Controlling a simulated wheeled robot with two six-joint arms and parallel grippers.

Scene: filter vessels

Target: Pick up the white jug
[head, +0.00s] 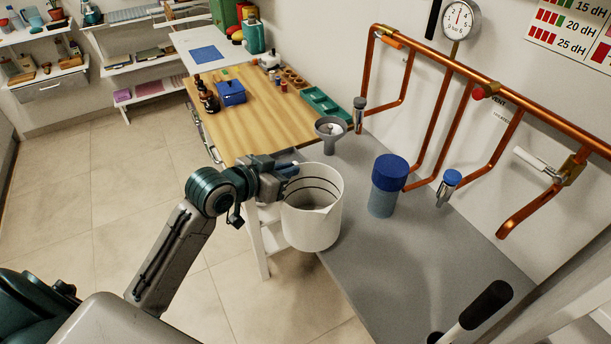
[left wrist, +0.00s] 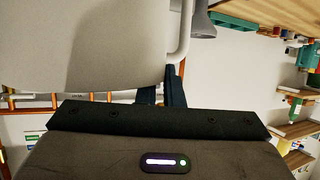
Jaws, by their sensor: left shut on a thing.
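The white jug (head: 312,222) is upright and open at the top, with dark lines inside, at the left edge of the grey bench. I cannot tell whether its base touches the bench. My left gripper (head: 286,171) is at the jug's far left side, shut on its handle. In the left wrist view the jug (left wrist: 80,45) fills the upper left, and the gripper's dark fingers (left wrist: 174,88) close at the white handle (left wrist: 184,32). My right gripper is not in view.
The grey bench (head: 370,275) holds a blue-lidded container (head: 388,185), a grey funnel (head: 330,135) and a blue-capped vial (head: 449,186). Copper pipes (head: 440,65) run along the wall. A black-gripped handle (head: 487,304) rises at front right. A wooden table (head: 255,125) stands behind.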

